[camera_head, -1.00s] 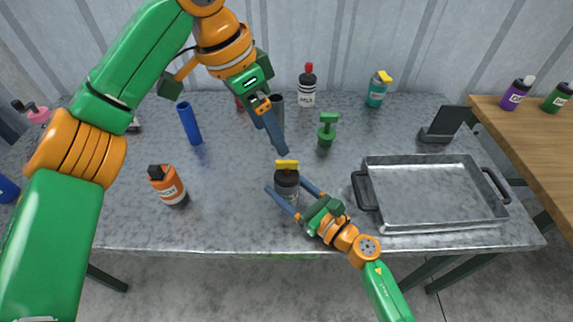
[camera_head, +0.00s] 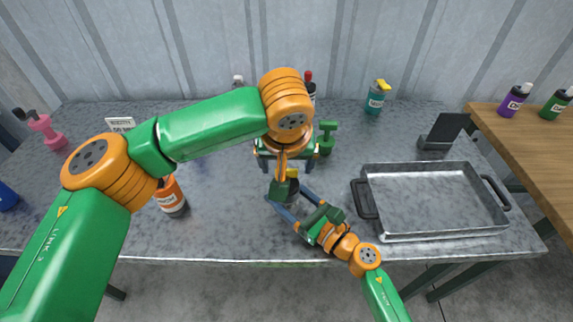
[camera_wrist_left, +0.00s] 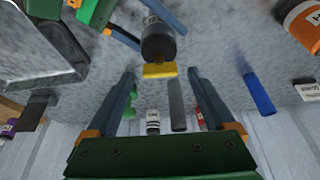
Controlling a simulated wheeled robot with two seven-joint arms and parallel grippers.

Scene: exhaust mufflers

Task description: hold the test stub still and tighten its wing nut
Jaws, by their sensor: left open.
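The test stub (camera_wrist_left: 158,42) is a dark grey upright cylinder with a yellow wing nut (camera_wrist_left: 160,70) on top. In the head view the wing nut (camera_head: 292,173) shows only partly behind my left wrist. My left gripper (camera_wrist_left: 160,74) is open. In the left wrist view the wing nut appears between its fingertips; I see no contact. In the head view this gripper is largely hidden by its own arm. My right gripper (camera_head: 285,197) comes from the front right, its fingers on both sides of the stub's body, seemingly closed against it.
A metal tray (camera_head: 375,232) with black handles lies right of the right gripper. An orange bottle (camera_head: 171,198) stands left.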

